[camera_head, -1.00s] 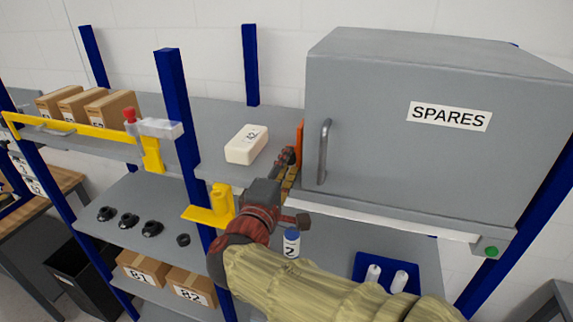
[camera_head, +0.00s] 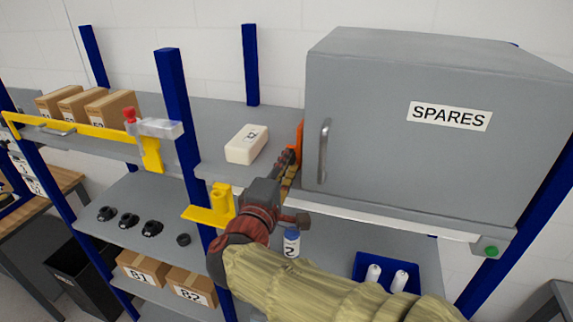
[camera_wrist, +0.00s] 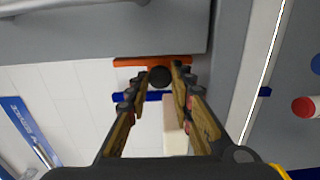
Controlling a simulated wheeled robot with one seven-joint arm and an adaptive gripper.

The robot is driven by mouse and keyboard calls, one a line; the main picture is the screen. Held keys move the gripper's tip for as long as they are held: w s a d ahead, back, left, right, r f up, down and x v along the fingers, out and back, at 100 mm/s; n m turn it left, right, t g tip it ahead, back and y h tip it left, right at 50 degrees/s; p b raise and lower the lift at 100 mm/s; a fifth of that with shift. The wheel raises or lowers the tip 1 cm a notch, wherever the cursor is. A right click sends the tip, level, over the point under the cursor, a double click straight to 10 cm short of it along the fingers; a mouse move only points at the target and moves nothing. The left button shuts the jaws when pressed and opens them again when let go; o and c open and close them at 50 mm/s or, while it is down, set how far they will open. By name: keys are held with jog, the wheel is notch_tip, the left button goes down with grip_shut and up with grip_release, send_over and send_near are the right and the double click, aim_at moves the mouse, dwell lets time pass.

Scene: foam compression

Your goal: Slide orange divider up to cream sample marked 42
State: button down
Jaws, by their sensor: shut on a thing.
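The cream sample (camera_head: 247,144) with a dark-printed label, its number hard to read, lies on the upper grey shelf. It also shows in the wrist view (camera_wrist: 175,140). The orange divider (camera_head: 299,140) stands upright to its right, close beside the grey cabinet, with a gap of bare shelf between divider and sample. In the wrist view the divider (camera_wrist: 130,62) is an orange strip with a round black knob (camera_wrist: 160,76). My gripper (camera_wrist: 161,82) is shut on this knob, its fingertips on either side. In the head view my gripper (camera_head: 288,165) partly hides the divider.
The grey SPARES cabinet (camera_head: 400,160) with its handle stands directly right of the divider. A blue post (camera_head: 180,110) and a yellow bracket (camera_head: 213,207) are to the left. A bottle (camera_head: 291,243) and a blue tray (camera_head: 365,262) sit on the shelf below.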

jog(key=a+b, duration=0.1)
jog(key=a, duration=0.1)
jog(key=w+a+b, duration=0.1)
jog(key=a+b, duration=0.1)
jog(key=w+a+b, duration=0.1)
jog(key=a, duration=0.1)
jog(key=shift+w+a+f+b, duration=0.15)
jog(key=shift+a+f+b, duration=0.1)
jog(key=shift+b, duration=0.1)
jog(key=shift+w+a+r, duration=0.1)
jog(key=shift+a, duration=0.2)
jog(key=c, duration=1.6)
grip_release()
jog(key=shift+r, duration=0.1)
jog(key=shift+o, duration=0.3)
jog(key=v, duration=1.2)
jog(key=shift+c, duration=0.4)
